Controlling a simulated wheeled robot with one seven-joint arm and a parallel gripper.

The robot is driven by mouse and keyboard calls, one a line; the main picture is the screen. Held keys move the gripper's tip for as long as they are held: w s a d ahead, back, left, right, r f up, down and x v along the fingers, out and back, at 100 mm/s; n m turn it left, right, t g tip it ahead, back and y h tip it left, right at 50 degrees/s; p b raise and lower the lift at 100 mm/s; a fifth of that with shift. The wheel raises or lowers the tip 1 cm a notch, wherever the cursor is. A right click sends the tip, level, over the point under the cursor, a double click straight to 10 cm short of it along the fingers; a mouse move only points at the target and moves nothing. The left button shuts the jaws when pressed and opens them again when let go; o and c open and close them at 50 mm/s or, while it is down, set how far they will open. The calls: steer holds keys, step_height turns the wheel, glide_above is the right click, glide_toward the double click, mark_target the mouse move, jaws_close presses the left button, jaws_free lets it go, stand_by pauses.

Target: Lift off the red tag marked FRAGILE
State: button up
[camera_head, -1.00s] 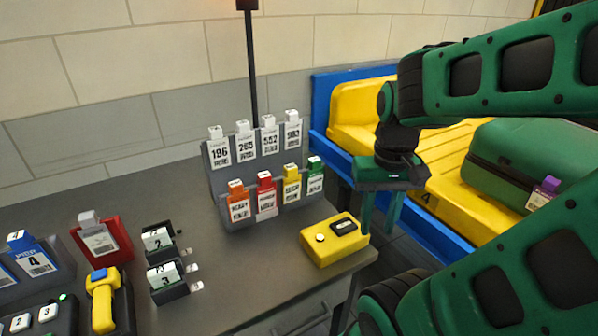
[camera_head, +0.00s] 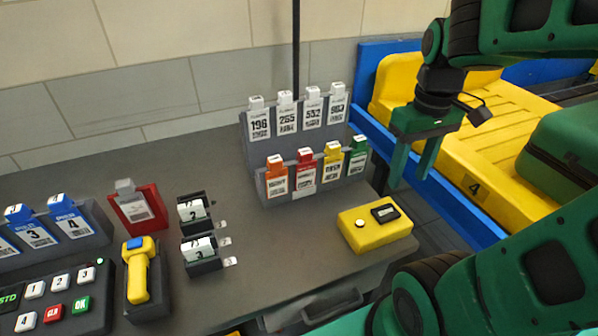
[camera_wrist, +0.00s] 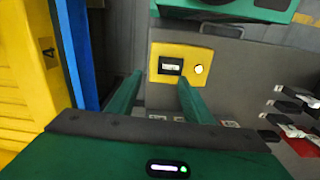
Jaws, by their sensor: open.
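The red tag (camera_head: 305,170) hangs in the front row of the grey tag rack, between an orange tag (camera_head: 276,180) and a yellow tag (camera_head: 332,161). Its print is too small to read. My gripper (camera_head: 411,182) is open and empty, pointing down to the right of the rack, apart from it, near the table's right edge. In the wrist view my gripper (camera_wrist: 158,88) has its two fingers spread, with the yellow box beyond them. The red tag cannot be made out in the wrist view.
The grey rack (camera_head: 312,191) also holds white numbered tags behind. A yellow box (camera_head: 375,228) with a small display sits right of the rack's front. A yellow conveyor (camera_head: 500,150) with a green suitcase (camera_head: 568,165) lies right. Holders, a scanner (camera_head: 137,272) and a keypad stand left.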

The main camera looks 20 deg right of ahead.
steer(key=w+a+r+n, duration=0.4)
steer(key=w+a+n, duration=0.3)
steer(key=w+n, duration=0.35)
steer(key=r+n, duration=0.1)
steer(key=n, duration=0.6)
glide_above(305, 150)
steer(key=shift+s+d+r+t, duration=0.15)
steer(key=shift+t, duration=0.15)
steer(key=shift+a+n, duration=0.3)
steer(key=shift+n, duration=0.15)
steer(key=f, duration=0.5)
steer(key=shift+w+f, duration=0.25)
steer(key=shift+w, duration=0.1)
steer(key=f, duration=0.4)
steer(key=shift+s+d, duration=0.1)
steer(key=shift+s, duration=0.15)
steer(key=shift+f, duration=0.6)
steer(key=shift+c, duration=0.7)
steer(key=shift+w, duration=0.1)
steer(key=c, duration=1)
